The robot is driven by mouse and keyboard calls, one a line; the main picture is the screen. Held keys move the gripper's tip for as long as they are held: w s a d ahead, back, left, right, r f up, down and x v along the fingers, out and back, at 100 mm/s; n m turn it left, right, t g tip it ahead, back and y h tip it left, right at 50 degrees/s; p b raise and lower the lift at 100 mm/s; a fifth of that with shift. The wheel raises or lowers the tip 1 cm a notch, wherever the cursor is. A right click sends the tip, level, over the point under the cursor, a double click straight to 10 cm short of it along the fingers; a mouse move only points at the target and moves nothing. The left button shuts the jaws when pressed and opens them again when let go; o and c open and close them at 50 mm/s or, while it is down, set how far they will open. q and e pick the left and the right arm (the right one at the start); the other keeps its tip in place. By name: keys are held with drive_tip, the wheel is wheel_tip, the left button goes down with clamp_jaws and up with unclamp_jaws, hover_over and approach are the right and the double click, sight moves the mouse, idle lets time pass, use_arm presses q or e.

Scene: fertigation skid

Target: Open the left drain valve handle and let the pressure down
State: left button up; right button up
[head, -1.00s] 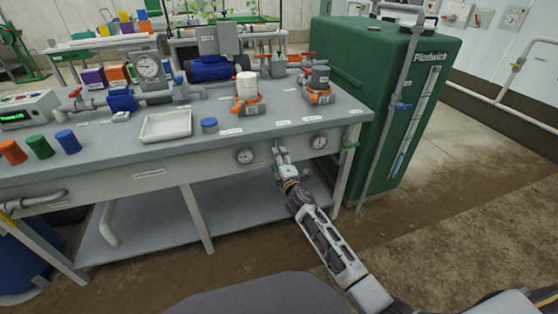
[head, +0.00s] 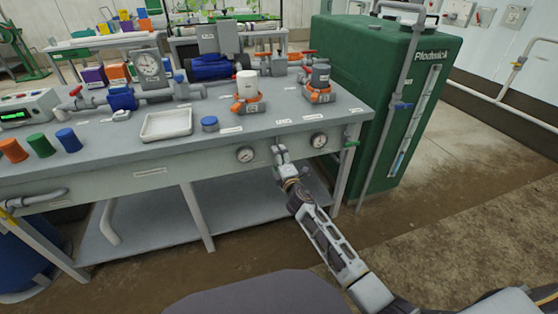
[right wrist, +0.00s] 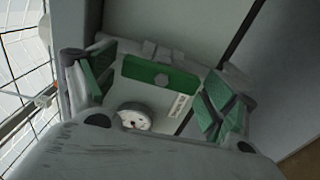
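The green left drain valve handle (right wrist: 160,74) shows in the right wrist view as a green bar with a bolt at its middle. It lies between the spread fingers of my right gripper (right wrist: 156,92), with a visible gap to the finger on each side. In the head view my right gripper (head: 281,153) is at the bench front, right of the left gauge (head: 245,155), and hides this handle. A second green handle (head: 351,143) is at the bench's right end, beside the right gauge (head: 318,140). My left gripper is out of view.
The bench (head: 100,163) carries a white tray (head: 166,124), orange-collared valves (head: 317,90) and coloured caps (head: 40,146). A green tank cabinet (head: 350,65) with a grey vertical pipe (head: 397,125) stands right of the bench. The floor in front is clear.

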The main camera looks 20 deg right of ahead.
drive_tip(key=shift+s, duration=0.1)
idle(0.3)
drive_tip(key=s, duration=1.1)
drive_tip(key=shift+s+d, duration=0.2)
drive_tip(key=shift+s, duration=0.2)
idle(0.8)
